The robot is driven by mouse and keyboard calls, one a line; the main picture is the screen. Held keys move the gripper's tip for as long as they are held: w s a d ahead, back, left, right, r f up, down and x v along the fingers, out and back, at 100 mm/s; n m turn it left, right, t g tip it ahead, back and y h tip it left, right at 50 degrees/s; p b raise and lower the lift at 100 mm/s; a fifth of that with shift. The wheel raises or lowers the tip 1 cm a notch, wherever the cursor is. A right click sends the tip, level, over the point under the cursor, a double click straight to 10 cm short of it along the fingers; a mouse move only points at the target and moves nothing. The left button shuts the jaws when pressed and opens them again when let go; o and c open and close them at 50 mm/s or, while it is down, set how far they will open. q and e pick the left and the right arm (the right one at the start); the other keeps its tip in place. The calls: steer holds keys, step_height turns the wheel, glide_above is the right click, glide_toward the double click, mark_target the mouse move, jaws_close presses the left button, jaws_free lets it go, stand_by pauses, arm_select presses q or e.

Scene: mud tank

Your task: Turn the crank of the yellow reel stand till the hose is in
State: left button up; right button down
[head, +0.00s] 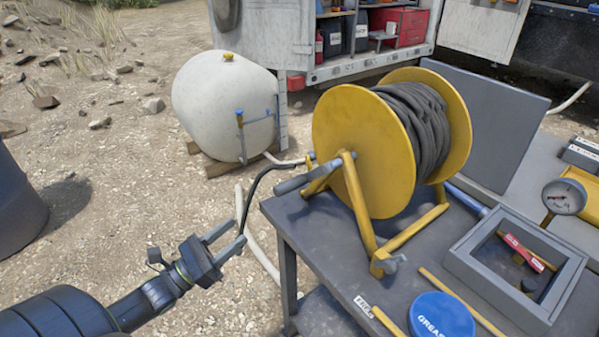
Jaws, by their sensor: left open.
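The yellow reel stand (360,215) stands on the grey table (325,237), with dark hose (415,125) wound between its two yellow discs. A grey crank handle (305,177) sticks out to the left from the near side of the reel. A dark length of hose (257,182) hangs over the table's left edge beside the crank. My left gripper (229,241) is open and empty, over the gravel left of the table, below and left of the crank handle and apart from it. My right gripper is not in view.
A grey tray (475,262) with small items, a blue grease lid (442,316), yellow rods and a gauge (563,197) are on the table's right part. A white tank (225,105) stands behind on the gravel. Open gravel lies left of the table.

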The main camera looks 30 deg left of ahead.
mark_target(299, 177)
arm_select(q)
steer(key=shift+t, duration=0.3)
steer(key=p+x, duration=0.1)
steer(key=x, duration=1.6)
steer(key=shift+f, duration=0.1)
steer(key=shift+c, duration=0.3)
jaws_close()
